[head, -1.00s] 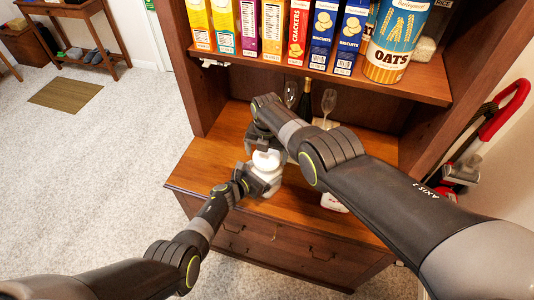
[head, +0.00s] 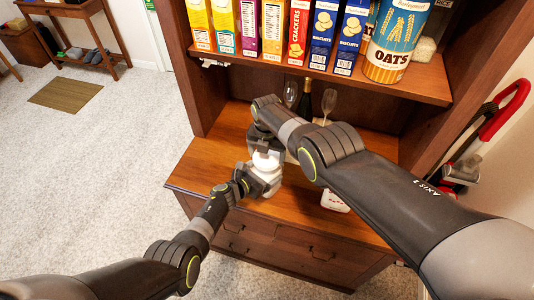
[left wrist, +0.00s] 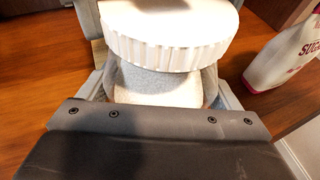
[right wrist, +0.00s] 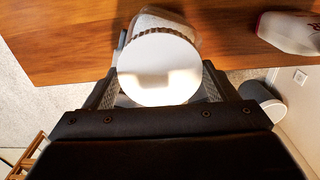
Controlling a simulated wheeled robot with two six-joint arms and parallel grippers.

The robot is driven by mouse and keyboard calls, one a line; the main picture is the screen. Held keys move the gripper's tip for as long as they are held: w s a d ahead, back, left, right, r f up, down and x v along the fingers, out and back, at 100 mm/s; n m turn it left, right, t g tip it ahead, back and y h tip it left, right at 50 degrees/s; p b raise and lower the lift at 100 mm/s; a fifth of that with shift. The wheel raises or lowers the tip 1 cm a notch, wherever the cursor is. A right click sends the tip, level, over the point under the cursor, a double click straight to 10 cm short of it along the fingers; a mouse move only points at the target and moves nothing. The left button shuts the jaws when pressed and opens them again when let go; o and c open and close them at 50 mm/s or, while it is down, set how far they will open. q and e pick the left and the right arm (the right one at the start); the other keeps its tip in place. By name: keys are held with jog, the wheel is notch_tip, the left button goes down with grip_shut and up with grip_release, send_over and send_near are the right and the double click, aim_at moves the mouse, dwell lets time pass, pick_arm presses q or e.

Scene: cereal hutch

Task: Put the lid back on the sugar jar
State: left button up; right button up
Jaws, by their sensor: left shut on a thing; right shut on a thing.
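The sugar jar (head: 266,183) stands near the front of the hutch counter, pale with white contents. My left gripper (head: 252,181) is shut on the jar's body; the jar also shows in the left wrist view (left wrist: 150,88). The white ridged lid (left wrist: 170,38) is over the jar's mouth. My right gripper (head: 266,152) is shut on the lid from above; the lid's flat top fills the space between its fingers in the right wrist view (right wrist: 158,72). Whether the lid touches the rim or hovers just above it, I cannot tell.
Glasses and a dark bottle (head: 305,103) stand at the back. Cereal boxes (head: 298,32) and an oats tin (head: 396,45) fill the shelf above. The counter's left part is clear.

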pick_arm(q)
jog(key=shift+a, duration=0.1)
pick_arm(e)
jog(key=shift+d+m, duration=0.1)
jog(key=shift+m, duration=0.7)
jog(key=o, duration=1.1)
jog(key=shift+c, duration=0.2)
jog(key=shift+r, duration=0.1)
jog(key=shift+r, duration=1.35)
notch_tip(320, 180, up, 9)
pick_arm(q)
jog(key=o, duration=1.7)
